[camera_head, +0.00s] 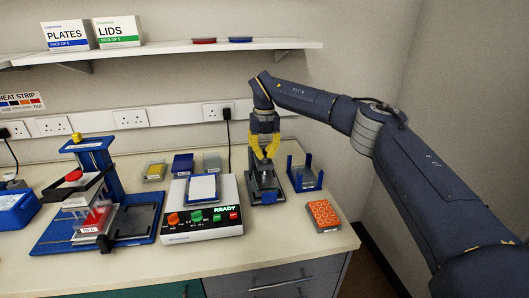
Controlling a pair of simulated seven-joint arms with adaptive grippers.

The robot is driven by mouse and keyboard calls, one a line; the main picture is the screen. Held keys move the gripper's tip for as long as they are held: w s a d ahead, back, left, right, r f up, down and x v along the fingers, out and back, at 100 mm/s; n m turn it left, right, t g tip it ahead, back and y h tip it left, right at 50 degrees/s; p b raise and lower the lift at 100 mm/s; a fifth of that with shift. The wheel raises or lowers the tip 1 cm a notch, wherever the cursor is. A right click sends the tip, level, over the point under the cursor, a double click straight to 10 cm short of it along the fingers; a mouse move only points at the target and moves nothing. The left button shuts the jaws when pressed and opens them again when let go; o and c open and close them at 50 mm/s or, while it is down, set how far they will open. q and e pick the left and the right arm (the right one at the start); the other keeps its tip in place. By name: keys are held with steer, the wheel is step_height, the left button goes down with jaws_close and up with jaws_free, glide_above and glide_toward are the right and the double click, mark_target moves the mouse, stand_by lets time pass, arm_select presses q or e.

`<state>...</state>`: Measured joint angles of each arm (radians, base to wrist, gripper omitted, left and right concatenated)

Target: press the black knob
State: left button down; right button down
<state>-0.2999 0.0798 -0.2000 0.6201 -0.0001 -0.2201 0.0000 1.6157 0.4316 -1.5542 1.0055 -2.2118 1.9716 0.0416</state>
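My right gripper (264,157) has yellow fingers and points down over a small dark grey device (265,190) at the back middle of the bench. The fingers hide the top of this device, and I cannot tell whether they touch it. The finger gap is too small to read. I cannot clearly make out a black knob; one may be hidden under the fingers. My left gripper is not clearly in view.
A white heat-sealer-like machine (178,226) with a READY display and coloured buttons stands left of the gripper. A blue holder (305,180) and an orange-topped block (324,214) are to the right. A blue press (52,237) stands left; a shelf (180,46) runs above.

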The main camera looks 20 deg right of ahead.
mark_target(265, 155)
steer(key=shift+s+f, duration=0.1)
steer(key=shift+f, duration=0.2)
step_height(265, 155, up, 15)
steer(key=shift+f, duration=0.2)
stand_by(0.3)
stand_by(0.5)
